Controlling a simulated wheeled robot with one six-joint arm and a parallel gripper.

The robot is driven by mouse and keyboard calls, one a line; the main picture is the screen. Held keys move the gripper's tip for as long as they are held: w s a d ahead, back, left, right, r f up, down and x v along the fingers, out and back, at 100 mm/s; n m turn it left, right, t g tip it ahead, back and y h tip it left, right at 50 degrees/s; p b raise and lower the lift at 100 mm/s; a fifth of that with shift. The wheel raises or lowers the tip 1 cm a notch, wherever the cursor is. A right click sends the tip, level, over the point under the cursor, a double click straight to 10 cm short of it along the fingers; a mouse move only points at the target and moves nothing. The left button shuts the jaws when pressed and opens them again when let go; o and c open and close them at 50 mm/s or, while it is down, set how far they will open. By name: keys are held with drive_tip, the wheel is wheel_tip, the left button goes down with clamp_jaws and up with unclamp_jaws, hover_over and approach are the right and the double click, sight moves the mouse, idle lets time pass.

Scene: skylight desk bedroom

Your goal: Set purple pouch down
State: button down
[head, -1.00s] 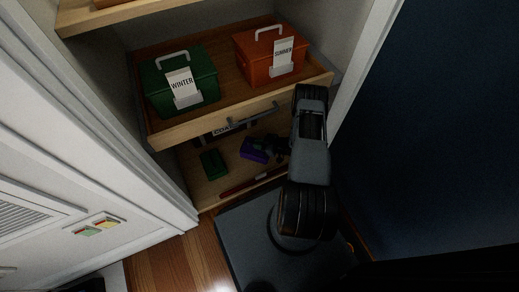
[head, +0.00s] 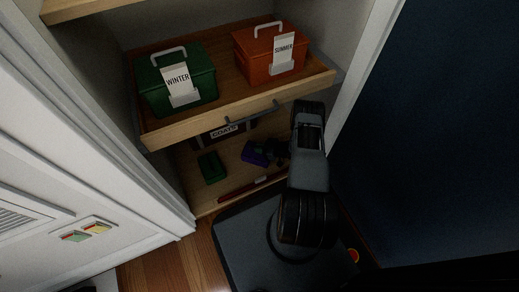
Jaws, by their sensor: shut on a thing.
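The purple pouch (head: 252,153) is small and dark, over the lower shelf, under the pulled-out wooden drawer. My gripper (head: 270,152) reaches in from the right and is shut on the pouch's right side. The gripper's fingers are dark and partly lost in shadow. I cannot tell whether the pouch's underside touches the shelf (head: 213,198).
A green pouch (head: 212,168) and a red stick-like thing (head: 250,187) lie on the lower shelf. A box labelled COATS (head: 225,132) stands behind. The drawer (head: 210,121) above holds a green WINTER box (head: 195,87) and an orange SUMMER box (head: 262,62).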

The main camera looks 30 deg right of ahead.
drive_tip(key=c, duration=1.7)
unclamp_jaws()
drive_tip(key=shift+f, duration=0.15)
drive_tip(key=o, duration=0.5)
drive_tip(key=shift+d+r, duration=0.1)
drive_tip(key=shift+r, duration=0.2)
drive_tip(key=p+v, duration=0.3)
drive_tip(key=v, duration=0.8)
drive_tip(key=shift+s+d+r+p, duration=0.1)
drive_tip(key=shift+s+d+p, duration=0.1)
drive_tip(key=shift+s+p, duration=0.2)
